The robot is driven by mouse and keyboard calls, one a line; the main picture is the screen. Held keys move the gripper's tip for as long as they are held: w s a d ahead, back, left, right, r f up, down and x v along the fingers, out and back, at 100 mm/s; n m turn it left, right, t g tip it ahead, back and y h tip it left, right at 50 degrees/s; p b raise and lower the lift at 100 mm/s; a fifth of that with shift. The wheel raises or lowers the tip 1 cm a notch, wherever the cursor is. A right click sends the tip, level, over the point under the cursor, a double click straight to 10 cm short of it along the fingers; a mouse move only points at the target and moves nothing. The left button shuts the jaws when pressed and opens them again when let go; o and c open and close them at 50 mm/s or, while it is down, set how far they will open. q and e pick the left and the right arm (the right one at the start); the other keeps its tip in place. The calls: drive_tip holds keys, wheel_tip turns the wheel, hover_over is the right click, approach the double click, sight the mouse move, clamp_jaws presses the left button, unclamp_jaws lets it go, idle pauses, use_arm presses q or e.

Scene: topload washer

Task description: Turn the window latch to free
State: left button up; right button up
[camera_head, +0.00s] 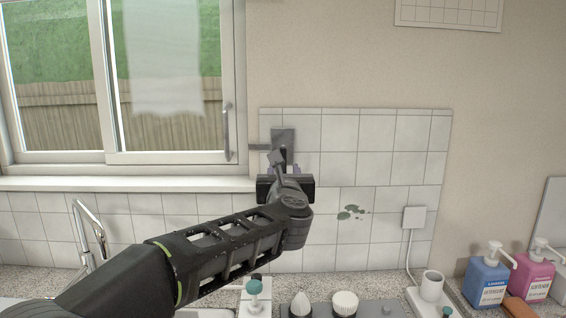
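A grey latch plate (284,136) is mounted on the white tiles just right of the window, with a dark bar sticking out to its left toward the window frame. A short grey piece, seemingly the latch's handle (277,158), angles down from it. My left gripper (284,170) is right in front of and just below the plate, pointing at the wall. Small purplish finger parts show apart on either side of the handle, so it looks open. Its black body hides the lower part, and I cannot tell whether it touches the handle. My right gripper is not in view.
The sliding window (165,80) has an upright handle (226,132) on its right side. Below are a faucet (88,232), a teal-topped dispenser (254,296), a white cup (432,286), and blue (488,280) and pink (535,276) bottles.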

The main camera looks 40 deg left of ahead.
use_arm(q)
drive_tip(key=p+x, duration=0.2)
drive_tip(key=x, duration=0.5)
drive_tip(key=shift+w+a, duration=0.1)
drive_tip(key=shift+c, duration=0.5)
clamp_jaws()
idle(0.8)
